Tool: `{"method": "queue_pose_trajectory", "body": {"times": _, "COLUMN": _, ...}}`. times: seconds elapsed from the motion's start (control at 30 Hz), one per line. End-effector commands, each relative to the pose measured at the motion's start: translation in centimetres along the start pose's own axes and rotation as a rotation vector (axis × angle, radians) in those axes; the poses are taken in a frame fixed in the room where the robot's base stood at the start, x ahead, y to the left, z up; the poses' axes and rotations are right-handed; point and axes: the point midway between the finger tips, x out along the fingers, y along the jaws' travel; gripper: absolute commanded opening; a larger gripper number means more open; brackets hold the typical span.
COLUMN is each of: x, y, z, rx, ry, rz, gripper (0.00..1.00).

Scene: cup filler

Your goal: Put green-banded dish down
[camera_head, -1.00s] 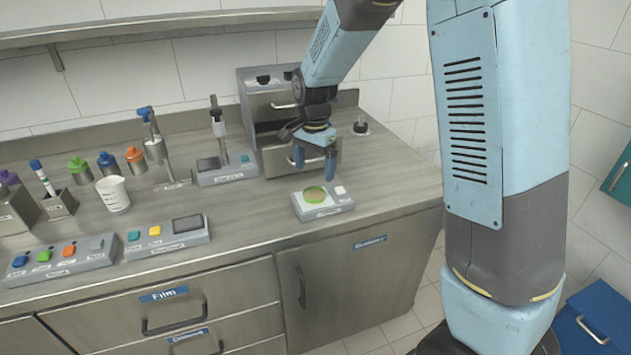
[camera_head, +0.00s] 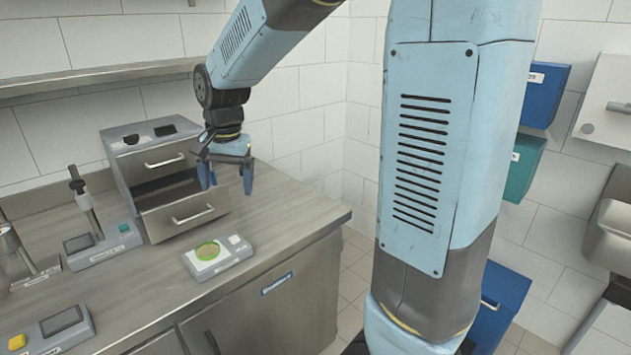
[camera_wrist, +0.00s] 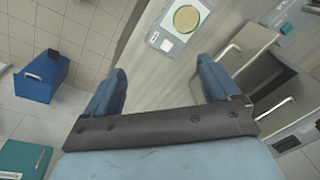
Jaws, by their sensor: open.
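The green-banded dish (camera_head: 207,250) is a small round dish with a green rim and a tan-yellow middle. It lies flat on the white plate of a small grey device (camera_head: 226,266) near the counter's front edge. In the wrist view the dish (camera_wrist: 187,18) shows near the top, beyond my fingertips. My gripper (camera_head: 226,182) is open and empty, above the counter and apart from the dish, up and slightly right of it in the head view. Its two blue fingers are wide apart in the wrist view (camera_wrist: 160,80), with nothing between them.
A grey two-drawer unit (camera_head: 160,165) with a drawer pulled out stands behind the dish. A device with a vertical rod (camera_head: 103,240) stands left. Counter right of the dish is clear. Blue and teal bins hang on the right wall.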

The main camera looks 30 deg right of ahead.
Motion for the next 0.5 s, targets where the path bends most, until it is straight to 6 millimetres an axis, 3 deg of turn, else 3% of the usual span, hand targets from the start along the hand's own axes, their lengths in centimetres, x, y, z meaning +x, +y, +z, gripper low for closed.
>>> {"method": "queue_pose_trajectory", "body": {"times": 0.2, "x": -4.4, "y": 5.5, "z": 1.9, "rx": -0.124, "ry": 0.077, "rz": -0.059, "gripper": 0.89}}
{"method": "queue_pose_trajectory", "body": {"times": 0.5, "x": -8.2, "y": 12.3, "z": 5.7, "rx": -0.302, "ry": 0.206, "rz": -0.087, "gripper": 0.89}}
